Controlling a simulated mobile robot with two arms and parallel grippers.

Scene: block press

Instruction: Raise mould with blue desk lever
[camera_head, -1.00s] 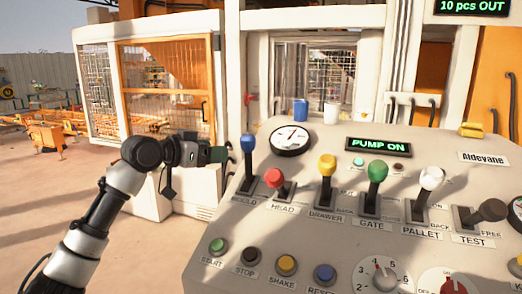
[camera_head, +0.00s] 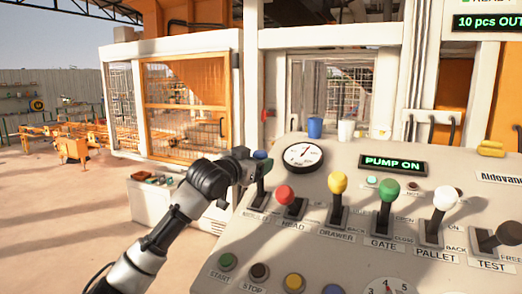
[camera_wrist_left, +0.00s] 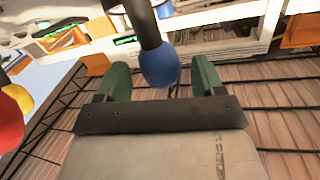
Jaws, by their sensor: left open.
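The blue-knobbed lever (camera_head: 261,172) stands upright at the left end of the desk's lever row, above the MOULD label (camera_head: 257,214). My left gripper (camera_head: 255,160) is at its knob and partly covers it in the head view. In the left wrist view the blue knob (camera_wrist_left: 160,66) lies between the two green fingers of my left gripper (camera_wrist_left: 162,72). The fingers are open, with a visible gap on each side of the knob. My right gripper is in neither view.
The red lever knob (camera_head: 284,194) is close to the right, then the yellow knob (camera_head: 338,182) and the green knob (camera_head: 389,190). A round gauge (camera_head: 303,157) sits behind the levers. A green PUMP ON display (camera_head: 394,164) is lit. Push buttons line the desk front.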

